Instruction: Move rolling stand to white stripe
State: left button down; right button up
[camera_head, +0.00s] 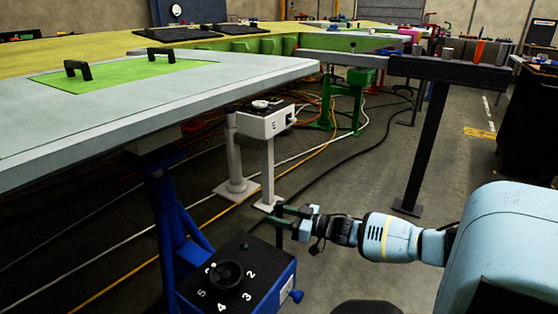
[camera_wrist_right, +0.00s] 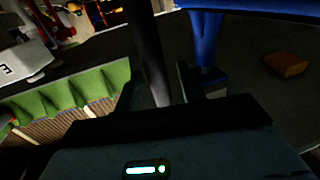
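A blue box with a black top, a numbered dial and a blue side knob (camera_head: 238,275) stands at the lower middle of the head view; I cannot tell whether it is the rolling stand. A thin dark upright post (camera_head: 279,236) rises beside its far right corner. My right gripper (camera_head: 283,215) is at this post, fingers pointing left. In the right wrist view a dark pole (camera_wrist_right: 148,50) runs down between the parted fingers (camera_wrist_right: 160,92); firm contact on both sides does not show. A broken white stripe (camera_head: 488,107) lies on the floor at the right. My left gripper is out of view.
The large grey wing panel (camera_head: 170,95) overhangs the left. A white numbered box on a pedestal (camera_head: 266,122), a dark bench on a black leg (camera_head: 428,150) and a dark cabinet (camera_head: 528,125) stand around. Cables (camera_head: 340,150) cross the floor. Bare floor lies between bench and cabinet.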

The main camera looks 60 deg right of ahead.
jog(key=p+v, duration=0.2)
jog(key=v, duration=0.5)
jog(key=shift+s, duration=0.35)
dwell(0.5)
